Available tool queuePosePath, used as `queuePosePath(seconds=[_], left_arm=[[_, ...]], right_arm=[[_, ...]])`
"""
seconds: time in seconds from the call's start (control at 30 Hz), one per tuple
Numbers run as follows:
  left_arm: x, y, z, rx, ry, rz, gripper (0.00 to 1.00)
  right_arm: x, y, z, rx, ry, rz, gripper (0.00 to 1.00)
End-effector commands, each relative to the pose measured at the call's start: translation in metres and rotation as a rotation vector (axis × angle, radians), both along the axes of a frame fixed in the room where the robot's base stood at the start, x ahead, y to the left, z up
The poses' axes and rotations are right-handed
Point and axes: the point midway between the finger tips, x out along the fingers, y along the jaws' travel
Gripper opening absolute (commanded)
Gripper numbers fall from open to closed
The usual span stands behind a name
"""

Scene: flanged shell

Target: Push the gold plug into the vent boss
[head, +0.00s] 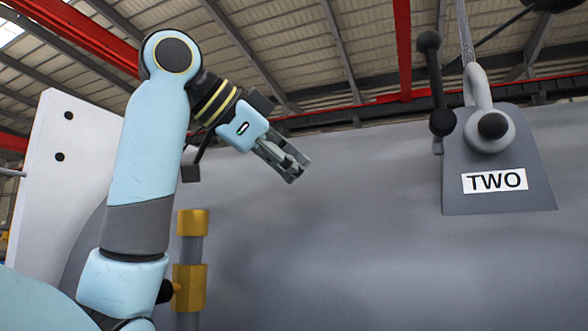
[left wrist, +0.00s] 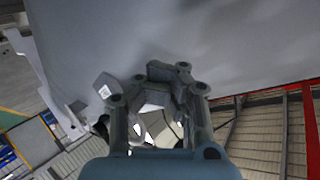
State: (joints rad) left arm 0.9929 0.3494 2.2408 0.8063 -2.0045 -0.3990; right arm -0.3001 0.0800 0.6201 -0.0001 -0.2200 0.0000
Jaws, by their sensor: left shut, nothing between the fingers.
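My left gripper (head: 293,171) is shut and empty, raised in front of the large grey shell (head: 350,230) and pointing down to the right. In the left wrist view its closed fingers (left wrist: 168,78) show against the grey shell surface. An upright grey post with a gold cap (head: 193,222) and a gold block (head: 189,288) stands at lower left, partly behind my left arm and apart from the gripper. I cannot tell whether either gold part is the plug. I cannot make out the vent boss. My right gripper is not in view.
A grey plate marked TWO (head: 497,200) hangs by a shackle (head: 489,120) at the right. A white panel with dark holes (head: 75,150) stands behind my left arm. The space between the gripper and the hanging plate looks free.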

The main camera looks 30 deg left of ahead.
Motion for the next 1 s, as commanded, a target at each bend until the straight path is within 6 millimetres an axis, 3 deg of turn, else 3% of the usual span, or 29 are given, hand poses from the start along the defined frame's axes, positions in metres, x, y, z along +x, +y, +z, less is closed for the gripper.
queuePosePath(seconds=[0.67,0.9,1.0], left_arm=[[0.0000,0.0001,0.0001,-0.001,-0.001,-0.001,0.00],[0.0000,0.0001,0.0001,-0.001,-0.001,-0.001,0.31],[0.0000,0.0002,0.0002,-0.001,-0.001,-0.001,0.34]], right_arm=[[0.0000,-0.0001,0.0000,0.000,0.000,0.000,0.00],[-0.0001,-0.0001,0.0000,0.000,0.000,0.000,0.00],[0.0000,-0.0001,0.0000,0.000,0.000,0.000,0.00]])
